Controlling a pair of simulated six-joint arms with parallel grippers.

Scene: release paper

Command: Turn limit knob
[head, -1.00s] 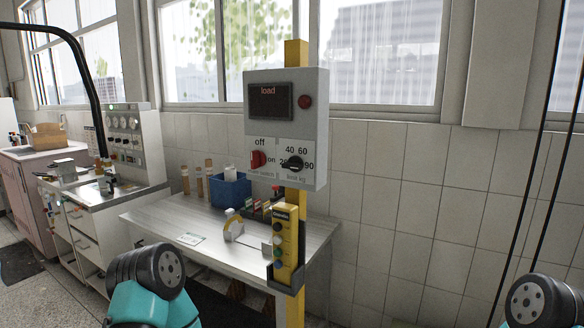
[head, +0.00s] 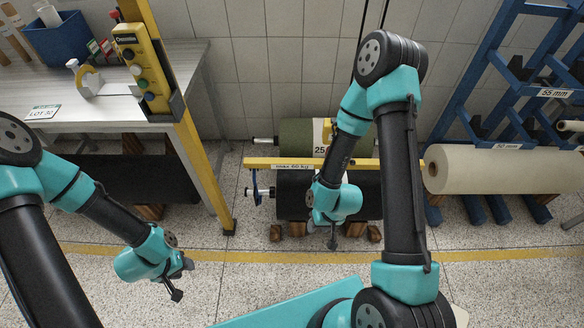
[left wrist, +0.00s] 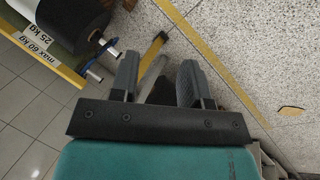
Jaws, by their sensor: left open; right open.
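The limit knob is out of view now; the grey box that carries it shows only in the earlier head view. The yellow post (head: 207,178) that holds the box runs down the left part of the head view, with a yellow button pendant (head: 144,68) on it. My left gripper (head: 178,284) is low over the floor, left of the post's foot, and empty. Its two fingers are apart in the left wrist view (left wrist: 158,84). My right gripper (head: 333,238) hangs open in front of the rolls, right of the post.
A workbench (head: 70,90) stands at the left with a blue bin (head: 62,40). A yellow bar marked max 60 kg (head: 300,164) crosses in front of a green roll (head: 296,135). A blue rack (head: 480,85) and a cream roll (head: 500,170) are at the right. Speckled floor is open in front.

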